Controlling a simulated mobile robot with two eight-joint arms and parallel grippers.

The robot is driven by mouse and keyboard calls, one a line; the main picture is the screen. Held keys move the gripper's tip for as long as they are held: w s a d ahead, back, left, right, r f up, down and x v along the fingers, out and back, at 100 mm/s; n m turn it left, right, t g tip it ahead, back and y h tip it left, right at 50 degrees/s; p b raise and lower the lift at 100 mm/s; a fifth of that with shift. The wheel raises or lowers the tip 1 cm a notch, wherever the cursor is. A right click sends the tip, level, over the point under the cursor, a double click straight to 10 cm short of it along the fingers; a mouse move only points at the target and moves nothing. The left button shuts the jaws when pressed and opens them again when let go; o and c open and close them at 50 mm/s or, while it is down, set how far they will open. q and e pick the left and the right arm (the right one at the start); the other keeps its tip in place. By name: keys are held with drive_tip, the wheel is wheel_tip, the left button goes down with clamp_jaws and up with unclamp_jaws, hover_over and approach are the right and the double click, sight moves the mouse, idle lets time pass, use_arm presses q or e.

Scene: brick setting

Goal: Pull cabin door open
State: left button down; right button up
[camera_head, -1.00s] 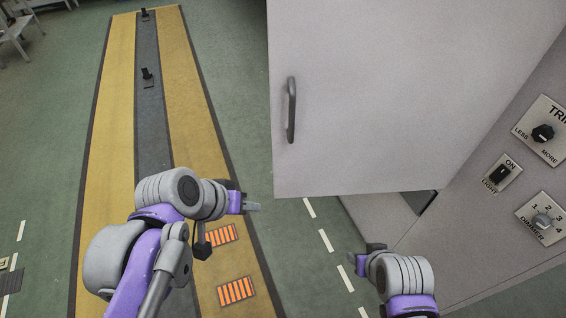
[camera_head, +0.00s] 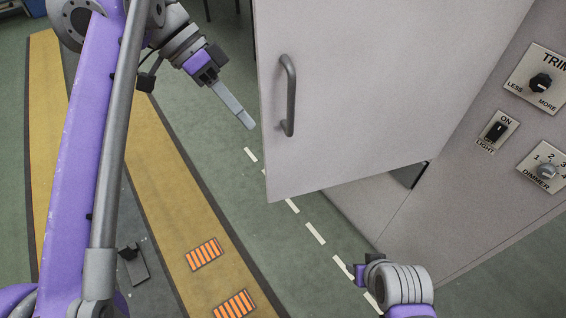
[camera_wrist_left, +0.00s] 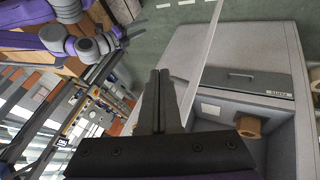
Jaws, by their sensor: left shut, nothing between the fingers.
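The cabin door (camera_head: 350,110) is a pale grey panel standing partly open, with a dark gap below its lower right part. Its grey bar handle (camera_head: 289,95) is near the left, free edge. My left gripper (camera_head: 246,122) is shut and empty, just left of that edge and apart from the handle. In the left wrist view its fingers (camera_wrist_left: 160,102) are together, beside the door seen nearly edge-on (camera_wrist_left: 204,62). My right gripper (camera_head: 362,272) is low in the head view, below the door; its fingers are too unclear to judge.
A wall at the right carries a trim knob (camera_head: 540,83), a light switch (camera_head: 497,131) and a dimmer knob (camera_head: 546,171). The wrist view shows a brown roll (camera_wrist_left: 248,126) inside the cabin. Green floor with white dashes is open below the door.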

use_arm(q)
drive_tip(key=s+d+f+b, duration=0.1)
drive_tip(key=s+d+f, duration=0.4)
drive_tip(key=d+f, duration=0.2)
drive_tip(key=shift+s+d+f+b, duration=0.2)
drive_tip(key=shift+d+f+b, duration=0.1)
drive_tip(key=shift+d, duration=0.45)
drive_tip(key=shift+r, duration=0.1)
idle(1.0)
